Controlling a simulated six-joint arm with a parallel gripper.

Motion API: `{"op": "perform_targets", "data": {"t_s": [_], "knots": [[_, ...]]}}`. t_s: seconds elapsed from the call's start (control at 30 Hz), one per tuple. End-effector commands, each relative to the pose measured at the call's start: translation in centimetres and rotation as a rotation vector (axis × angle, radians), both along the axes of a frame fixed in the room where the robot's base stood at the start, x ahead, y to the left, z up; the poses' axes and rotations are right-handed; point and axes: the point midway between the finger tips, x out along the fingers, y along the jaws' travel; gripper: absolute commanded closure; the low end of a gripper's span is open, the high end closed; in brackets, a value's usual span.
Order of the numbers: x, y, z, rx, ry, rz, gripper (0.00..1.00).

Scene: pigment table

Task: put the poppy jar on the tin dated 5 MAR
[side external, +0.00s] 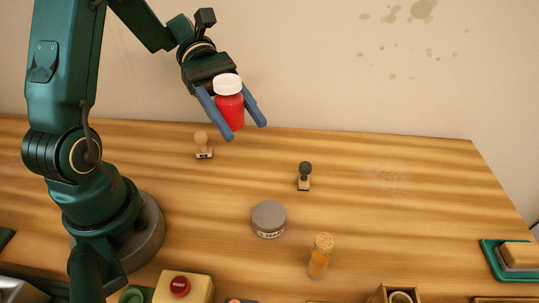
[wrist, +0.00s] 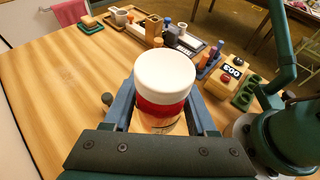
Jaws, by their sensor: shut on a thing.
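The poppy jar (side external: 230,108) is red with a white lid. My gripper (side external: 246,131) is shut around it, one blue finger on each side, and holds it high above the table, slightly tilted in the side view. In the wrist view the jar (wrist: 165,80) fills the middle, lid towards the camera. The tin (side external: 268,216) is a low round grey tin standing on the table, below and right of the jar in the side view. Its label reads as MAR, with the day number hard to make out. I cannot make out the tin in the wrist view.
Two small stamps (side external: 304,176) (side external: 203,146) stand behind the tin. A corked orange vial (side external: 320,256) stands close at its front right. A box with a red button (side external: 180,287) is at the front left, a green tray with a block (side external: 517,257) at the right. The table's right middle is clear.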

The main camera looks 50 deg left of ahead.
Motion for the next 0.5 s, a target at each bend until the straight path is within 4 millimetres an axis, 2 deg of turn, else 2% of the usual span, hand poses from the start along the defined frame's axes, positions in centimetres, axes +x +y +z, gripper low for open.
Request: {"op": "perform_targets", "data": {"t_s": [0.17,0.5], "knots": [[-0.5,-2.4,-1.5,-0.004,0.007,-0.007,1.0],[-1.4,-9.4,-5.8,0.0,0.008,-0.011,1.0]]}}
